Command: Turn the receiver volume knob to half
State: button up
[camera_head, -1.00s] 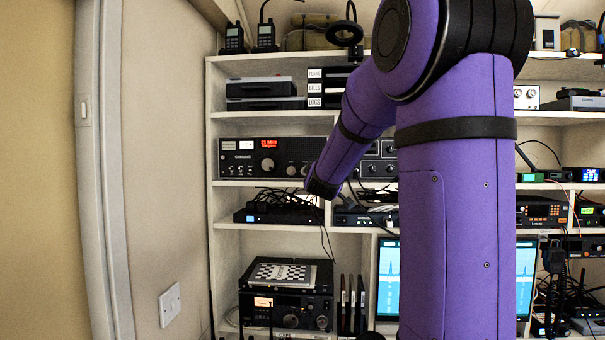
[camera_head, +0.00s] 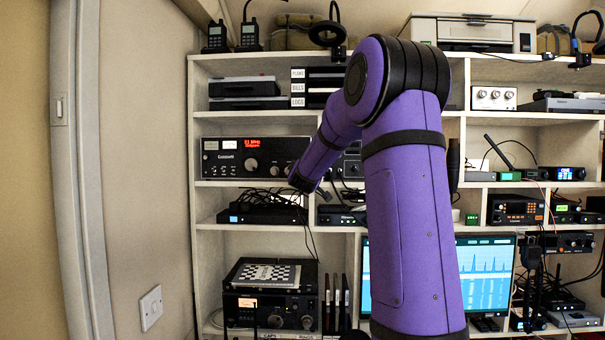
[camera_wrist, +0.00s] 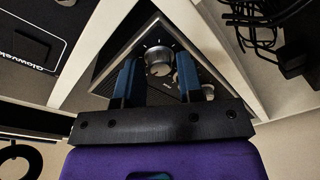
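In the wrist view, a round silver knob (camera_wrist: 158,60) sits on a dark front panel with pale marks around it. A smaller silver knob (camera_wrist: 207,90) lies to its right. My gripper (camera_wrist: 157,66) has two blue fingers spread apart, with the larger knob showing between their tips. I cannot tell whether the fingers touch it. The knob's pointer is too small to read. In the head view, my arm reaches to the middle shelves and largely hides my gripper. A wide radio (camera_head: 253,157) with a red display and several knobs stands left of my forearm.
Shelf dividers (camera_wrist: 95,50) stand close to the panel in the wrist view. Black cables (camera_wrist: 255,25) lie in the neighbouring compartment. In the head view, a lower radio (camera_head: 268,308) bears a checkered board, and a bright monitor (camera_head: 484,275) stands behind my arm.

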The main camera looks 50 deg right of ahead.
grip_shut()
